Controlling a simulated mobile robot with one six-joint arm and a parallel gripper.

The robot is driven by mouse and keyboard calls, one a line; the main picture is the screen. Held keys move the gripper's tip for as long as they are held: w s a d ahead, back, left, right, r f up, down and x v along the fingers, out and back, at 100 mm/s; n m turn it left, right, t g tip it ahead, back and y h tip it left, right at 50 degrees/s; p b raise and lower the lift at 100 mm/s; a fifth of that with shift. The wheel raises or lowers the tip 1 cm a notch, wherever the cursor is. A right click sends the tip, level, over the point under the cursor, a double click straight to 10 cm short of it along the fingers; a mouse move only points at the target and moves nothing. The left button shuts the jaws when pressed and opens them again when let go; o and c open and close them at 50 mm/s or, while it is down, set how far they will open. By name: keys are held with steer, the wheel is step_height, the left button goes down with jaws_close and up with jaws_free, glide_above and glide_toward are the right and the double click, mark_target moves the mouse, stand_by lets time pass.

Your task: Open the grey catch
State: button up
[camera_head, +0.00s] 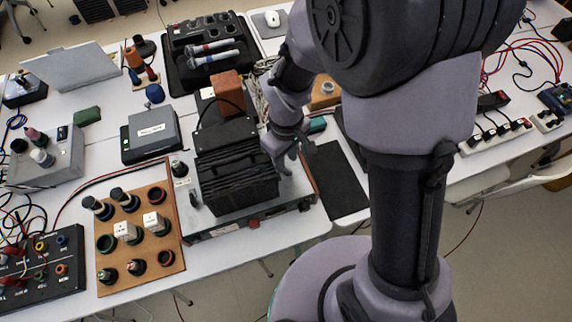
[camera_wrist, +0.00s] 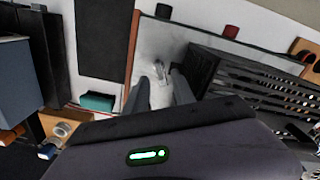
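A small grey metal catch (camera_wrist: 160,72) stands on the pale top plate of the test device (camera_head: 222,218), beside its black ribbed block (camera_head: 238,178). In the wrist view it shows between and just beyond my fingertips. My gripper (camera_head: 290,162) points down at the right side of the block. Its two dark fingers (camera_wrist: 160,82) are apart, with the catch in the gap between them; I cannot tell whether either touches it. In the head view my gripper hides the catch.
The ribbed block (camera_wrist: 245,85) rises close beside one finger. A black mat (camera_head: 337,180) lies right of the device. A wooden board with knobs (camera_head: 140,270) lies to its left. A teal box (camera_wrist: 97,101) is near the gripper. The table's front edge is close.

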mark_target(287, 167)
steer(key=shift+f+b, duration=0.4)
steer(key=shift+f, duration=1.15)
jaws_close()
steer(key=m, duration=0.2)
steer(key=shift+m+b, duration=0.3)
steer(key=shift+d+m, duration=0.1)
steer(key=shift+m, duration=1)
jaws_free()
